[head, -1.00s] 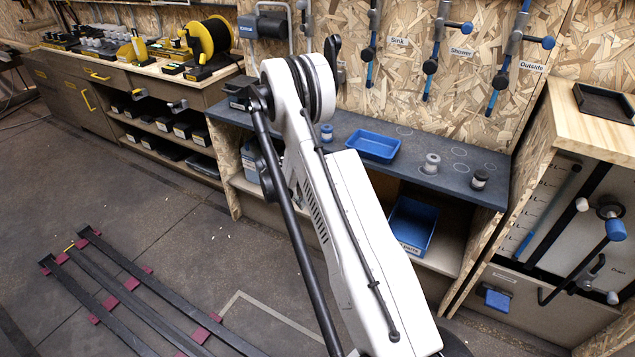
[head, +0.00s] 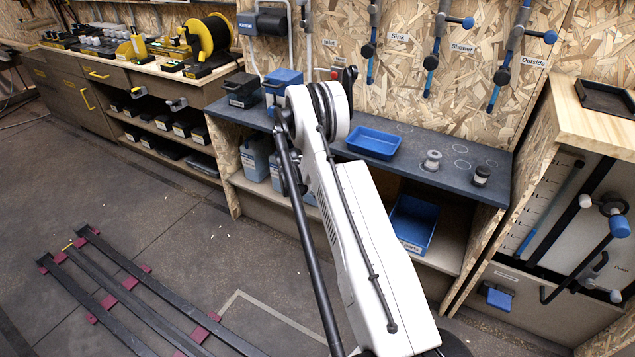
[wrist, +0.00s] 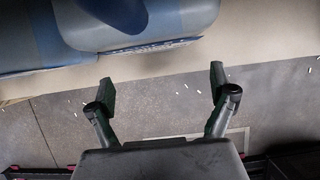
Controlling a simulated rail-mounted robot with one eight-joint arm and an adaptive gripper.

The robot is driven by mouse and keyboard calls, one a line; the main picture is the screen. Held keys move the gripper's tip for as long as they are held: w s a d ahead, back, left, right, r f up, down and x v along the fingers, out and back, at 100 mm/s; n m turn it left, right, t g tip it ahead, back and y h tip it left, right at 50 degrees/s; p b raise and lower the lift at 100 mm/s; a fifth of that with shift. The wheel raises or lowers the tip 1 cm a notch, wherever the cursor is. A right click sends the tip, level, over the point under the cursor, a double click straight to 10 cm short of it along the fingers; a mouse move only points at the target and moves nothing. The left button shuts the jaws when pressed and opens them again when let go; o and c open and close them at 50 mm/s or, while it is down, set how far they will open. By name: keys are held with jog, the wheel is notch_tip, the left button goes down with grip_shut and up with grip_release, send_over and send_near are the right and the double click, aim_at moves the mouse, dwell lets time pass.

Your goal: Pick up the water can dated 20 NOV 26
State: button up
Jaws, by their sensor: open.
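Blue-grey water cans stand on the lower shelf under the dark counter in the head view. One can (head: 256,158) is at the left, and another can (head: 278,172) is partly behind my arm. No date is readable. In the wrist view, a blue can (wrist: 140,22) fills the top, with a second can (wrist: 28,38) at its left. A label edge shows along the nearer can's front, too slanted to read. My gripper (wrist: 162,84) is open and empty, its fingers apart, just short of the cans. In the head view my arm hides it.
The dark counter (head: 455,175) above the shelf holds a blue tray (head: 374,143), small jars, a black box (head: 242,90) and a blue box (head: 283,82). A blue bin (head: 412,224) sits on the shelf's right. The floor in front is open, with dark rails at left.

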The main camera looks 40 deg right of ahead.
jog(key=d, duration=0.1)
jog(key=w+d+b, duration=0.1)
jog(key=d, duration=0.1)
jog(key=d+f+b, duration=0.1)
jog(key=shift+w+d, duration=0.2)
jog(key=shift+w, duration=0.05)
jog(key=shift+f, duration=0.1)
jog(key=c, duration=1.9)
jog(key=shift+c, duration=0.2)
jog(key=shift+r, duration=0.2)
